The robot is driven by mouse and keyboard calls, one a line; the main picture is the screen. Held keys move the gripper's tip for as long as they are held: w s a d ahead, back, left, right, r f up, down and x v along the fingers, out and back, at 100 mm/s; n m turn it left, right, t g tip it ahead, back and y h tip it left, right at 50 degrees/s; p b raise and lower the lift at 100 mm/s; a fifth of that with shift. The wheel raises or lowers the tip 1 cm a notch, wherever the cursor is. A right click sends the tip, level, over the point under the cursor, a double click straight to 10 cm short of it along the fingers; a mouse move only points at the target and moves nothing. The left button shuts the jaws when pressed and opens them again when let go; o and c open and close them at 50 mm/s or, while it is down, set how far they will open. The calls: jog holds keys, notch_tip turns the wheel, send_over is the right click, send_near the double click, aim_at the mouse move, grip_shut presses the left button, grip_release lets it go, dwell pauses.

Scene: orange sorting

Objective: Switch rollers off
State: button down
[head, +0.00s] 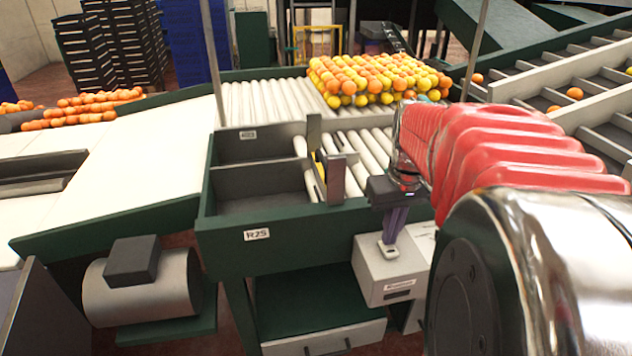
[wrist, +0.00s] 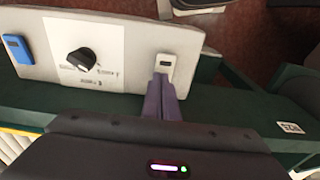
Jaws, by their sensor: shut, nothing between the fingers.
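A light grey control box (head: 385,278) stands at the front of the green roller table. Its panel (wrist: 118,30) in the wrist view carries a black rotary knob (wrist: 82,59), a small white rocker-like switch (wrist: 164,66) and a blue device (wrist: 17,48). The print around the knob is too small to read. My gripper (head: 392,240) has purple fingers that are shut and empty. In the wrist view the fingertips (wrist: 162,80) are right at the lower edge of the white switch. I cannot tell whether they touch it, or which way it is set.
White rollers (head: 268,101) run behind the box, with a pile of oranges and yellow fruit (head: 375,77) on them. A green-walled bin labelled R2S (head: 257,234) lies left of the box. A dark upright plate (head: 336,180) stands near my arm. Sloped chutes are at the right.

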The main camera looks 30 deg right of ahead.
aim_at(395, 254)
jog(key=shift+s+f, duration=0.25)
jog(key=shift+s+a+r, duration=0.15)
jog(key=shift+s+a, duration=0.1)
jog(key=shift+s, duration=0.45)
jog(key=shift+r, duration=0.65)
notch_tip(395, 254, up, 13)
jog(key=s, duration=0.1)
jog(key=shift+s+a+f, duration=0.2)
jog(key=shift+s+a, duration=0.05)
